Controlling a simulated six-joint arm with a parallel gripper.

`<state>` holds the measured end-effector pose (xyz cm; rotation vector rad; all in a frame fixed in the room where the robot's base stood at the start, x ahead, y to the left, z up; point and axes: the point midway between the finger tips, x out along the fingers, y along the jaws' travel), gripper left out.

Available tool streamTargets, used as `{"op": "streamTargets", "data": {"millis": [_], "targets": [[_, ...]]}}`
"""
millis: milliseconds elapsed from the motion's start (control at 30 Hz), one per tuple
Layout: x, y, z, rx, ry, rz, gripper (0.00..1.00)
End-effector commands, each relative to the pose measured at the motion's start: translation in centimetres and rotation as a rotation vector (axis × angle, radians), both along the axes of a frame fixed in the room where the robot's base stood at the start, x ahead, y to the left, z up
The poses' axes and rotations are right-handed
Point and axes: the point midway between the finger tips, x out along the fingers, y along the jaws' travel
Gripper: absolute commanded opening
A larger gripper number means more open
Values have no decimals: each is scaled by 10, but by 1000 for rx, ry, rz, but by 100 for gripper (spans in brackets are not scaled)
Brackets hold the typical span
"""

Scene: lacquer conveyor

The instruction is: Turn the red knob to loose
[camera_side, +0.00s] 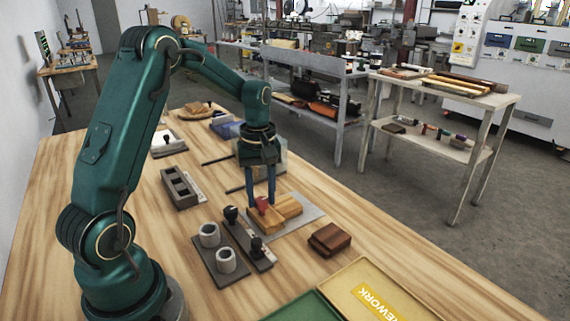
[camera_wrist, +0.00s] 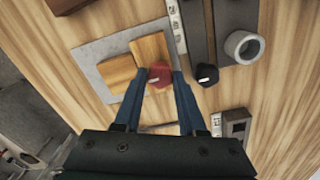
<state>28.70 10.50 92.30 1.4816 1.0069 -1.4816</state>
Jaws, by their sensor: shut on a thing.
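The red knob (camera_wrist: 159,75) sits by the wooden blocks on a grey plate, and it also shows in the side view (camera_side: 262,204). My gripper (camera_wrist: 160,79) points down at it, with one blue finger on each side, shut on the knob. In the side view my gripper (camera_side: 260,198) reaches down to the plate (camera_side: 296,228). One wooden block (camera_wrist: 117,74) lies beside the knob and another (camera_wrist: 149,48) lies close to it. A pale strip with small marks (camera_wrist: 176,28) runs beside the plate. I cannot read the knob's setting.
Dark brown blocks (camera_side: 329,239) lie to the right. A yellow REWORK tray (camera_side: 352,278) is in front.

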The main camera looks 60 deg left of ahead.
Motion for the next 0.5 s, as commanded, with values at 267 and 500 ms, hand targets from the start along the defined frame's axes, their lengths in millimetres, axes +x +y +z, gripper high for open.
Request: {"op": "streamTargets", "data": {"millis": [267,500], "targets": [[0,0,1,-2,1,2,0],[0,0,0,-1,0,1,70]]}}
